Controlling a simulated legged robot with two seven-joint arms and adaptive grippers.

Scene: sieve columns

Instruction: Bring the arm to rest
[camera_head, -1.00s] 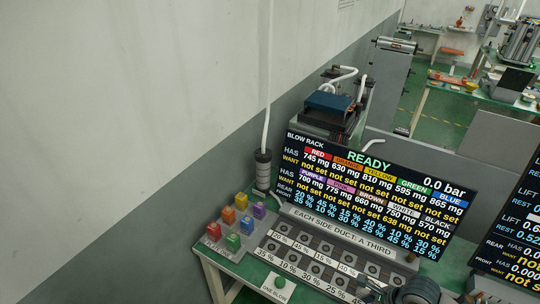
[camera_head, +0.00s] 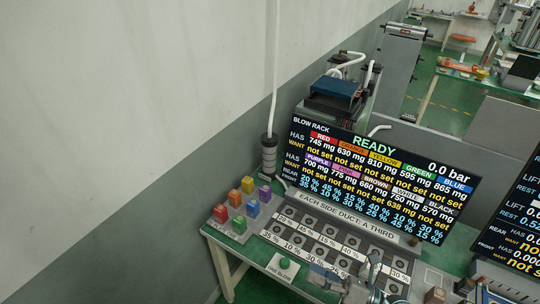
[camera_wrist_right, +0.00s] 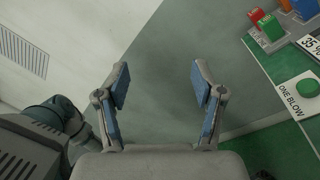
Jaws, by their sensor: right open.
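My right gripper (camera_wrist_right: 158,82) is open, with two blue-padded fingers apart and nothing between them in the wrist view. Behind the fingers are pale and grey surfaces. In the head view my right arm (camera_head: 372,278) shows low in the picture, at the front of the rack, right of the green button (camera_head: 284,263). The gripper's fingers are hard to make out there. My left gripper is not in view.
The table holds a blow rack (camera_head: 332,238) with dark square wells, several coloured blocks (camera_head: 236,205), and a display (camera_head: 375,170) reading READY. Another screen (camera_head: 518,235) stands at the right. A wall (camera_head: 120,120) fills the left.

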